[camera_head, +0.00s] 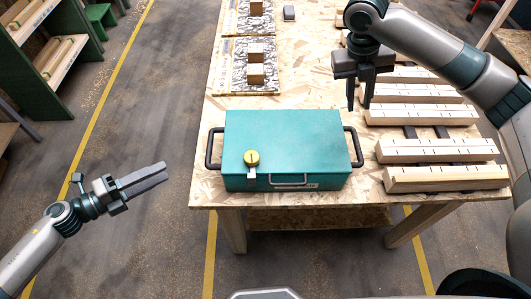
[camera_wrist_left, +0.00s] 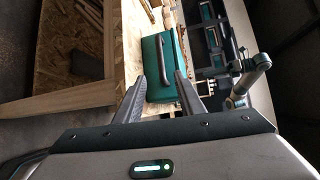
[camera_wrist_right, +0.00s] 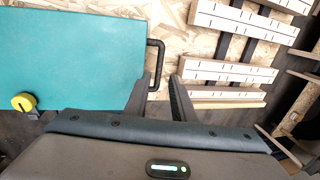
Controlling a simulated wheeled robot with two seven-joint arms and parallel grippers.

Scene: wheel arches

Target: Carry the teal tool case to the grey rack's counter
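The teal tool case (camera_head: 285,145) lies flat and closed near the front edge of a wooden table. It has a black handle on each side, a front handle and a yellow knob. My left gripper (camera_head: 165,170) is off the table's left side, apart from the case. In the left wrist view it is open, with the case (camera_wrist_left: 159,58) showing beyond its fingers. My right gripper (camera_head: 359,108) points down above the table, behind the right side handle (camera_head: 357,147). It is open and empty; the right wrist view shows that handle (camera_wrist_right: 157,62) near one finger. I cannot identify the grey rack's counter.
Slotted wooden blocks (camera_head: 437,150) line the table's right side, close to the case. Foil-patterned mats with wooden blocks (camera_head: 256,74) lie behind it. Green shelves (camera_head: 40,75) stand at far left. The floor (camera_head: 150,120) left of the table is clear.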

